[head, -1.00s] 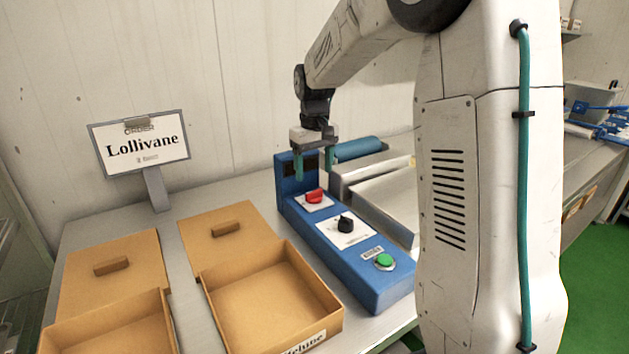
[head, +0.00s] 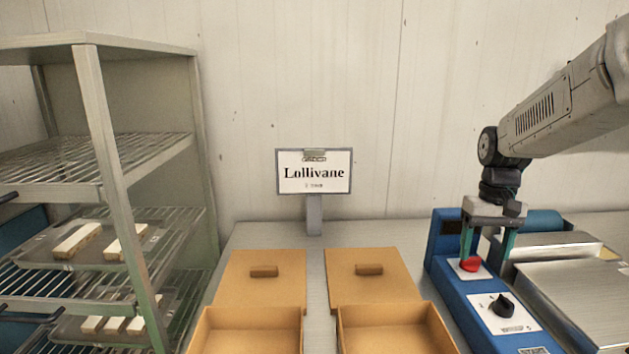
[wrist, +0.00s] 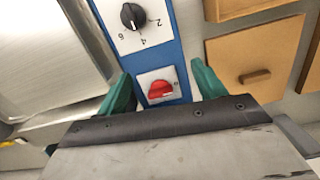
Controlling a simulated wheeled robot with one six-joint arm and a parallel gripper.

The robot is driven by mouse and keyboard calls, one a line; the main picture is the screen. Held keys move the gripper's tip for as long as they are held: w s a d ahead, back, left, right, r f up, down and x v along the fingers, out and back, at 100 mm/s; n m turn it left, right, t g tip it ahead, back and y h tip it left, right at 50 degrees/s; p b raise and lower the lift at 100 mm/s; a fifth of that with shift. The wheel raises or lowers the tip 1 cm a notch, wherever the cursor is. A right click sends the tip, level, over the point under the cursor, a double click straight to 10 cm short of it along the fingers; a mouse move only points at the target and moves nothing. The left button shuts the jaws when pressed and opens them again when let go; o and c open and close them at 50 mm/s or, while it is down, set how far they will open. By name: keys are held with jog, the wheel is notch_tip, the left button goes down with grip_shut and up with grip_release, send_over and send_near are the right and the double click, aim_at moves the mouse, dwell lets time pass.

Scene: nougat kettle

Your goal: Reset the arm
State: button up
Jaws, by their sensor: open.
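My gripper (head: 487,258) hangs from my arm at the right of the head view, pointing down over the blue control box (head: 447,272). Its two green fingers are apart, with the red knob (head: 471,264) showing between them. In the wrist view the fingers stand either side of the red knob (wrist: 160,89), and nothing is held. I cannot tell whether a finger touches the knob. A black dial (head: 502,306) with numbers sits nearer on the same box, and it also shows in the wrist view (wrist: 132,16).
A sign reading "Lollivane" (head: 314,172) stands at the back of the table. Two open cardboard boxes (head: 247,333) (head: 395,330) and two lids (head: 262,285) (head: 368,281) lie left of the control box. A wire rack (head: 95,150) with pale bars stands at the left. A metal machine (head: 575,290) is at the right.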

jog(key=s+a+r+t, duration=0.1)
jog(key=s+a, duration=0.2)
jog(key=s, duration=0.6)
jog(key=s+a+r, duration=0.1)
jog(key=s+a, duration=0.3)
jog(key=s, duration=0.5)
jog(key=s+a+r+n+t, duration=0.1)
jog(key=s+a, duration=0.2)
jog(key=s, duration=0.6)
jog(key=shift+a+r+t, duration=0.3)
jog(key=shift+r, duration=0.1)
